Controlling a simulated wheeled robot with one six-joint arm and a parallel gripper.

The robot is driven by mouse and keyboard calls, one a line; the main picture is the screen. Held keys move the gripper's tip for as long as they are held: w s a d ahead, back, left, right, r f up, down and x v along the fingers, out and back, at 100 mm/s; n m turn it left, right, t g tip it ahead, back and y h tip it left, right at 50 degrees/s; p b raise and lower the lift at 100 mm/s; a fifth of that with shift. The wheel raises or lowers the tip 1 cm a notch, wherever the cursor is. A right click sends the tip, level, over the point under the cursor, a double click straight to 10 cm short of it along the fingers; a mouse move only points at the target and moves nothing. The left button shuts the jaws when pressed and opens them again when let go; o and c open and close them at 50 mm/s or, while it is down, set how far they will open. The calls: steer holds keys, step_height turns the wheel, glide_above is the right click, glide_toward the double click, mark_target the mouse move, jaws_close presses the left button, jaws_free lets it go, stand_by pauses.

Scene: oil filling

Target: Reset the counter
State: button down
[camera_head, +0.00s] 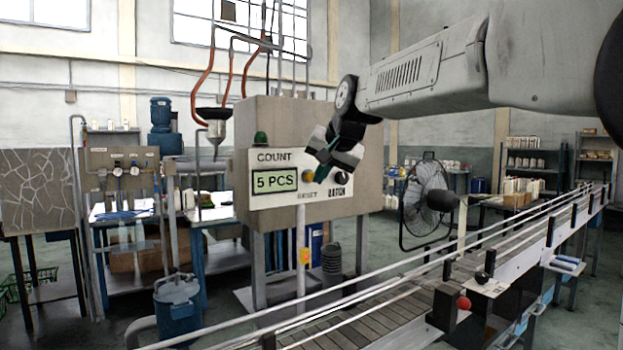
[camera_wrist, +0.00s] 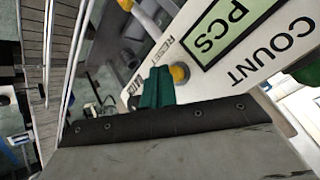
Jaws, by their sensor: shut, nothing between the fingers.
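The counter panel (camera_head: 262,200) is a white plate on a beige cabinet, and its green display (camera_head: 275,181) reads 5 PCS. A yellow round button (camera_head: 308,174) sits by the RESET label; it also shows in the wrist view (camera_wrist: 180,73). A dark knob (camera_head: 341,178) sits above the BATCH label.
A conveyor (camera_head: 400,300) with rails runs across the foreground below the panel. A green dome lamp (camera_head: 261,139) sits on the cabinet's front. A black fan (camera_head: 425,200) stands to the right, and a blue canister (camera_head: 177,300) stands at lower left.

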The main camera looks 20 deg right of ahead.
steer(key=shift+w+a, duration=0.2)
steer(key=shift+w, duration=0.45)
stand_by(0.7)
stand_by(0.3)
steer(key=shift+s+d, duration=0.3)
steer(key=shift+s, duration=0.55)
steer(key=s, duration=0.1)
steer(key=s+d, duration=0.1)
steer(key=s, duration=0.2)
steer(key=shift+s+d, duration=0.25)
steer(key=shift+s, duration=0.15)
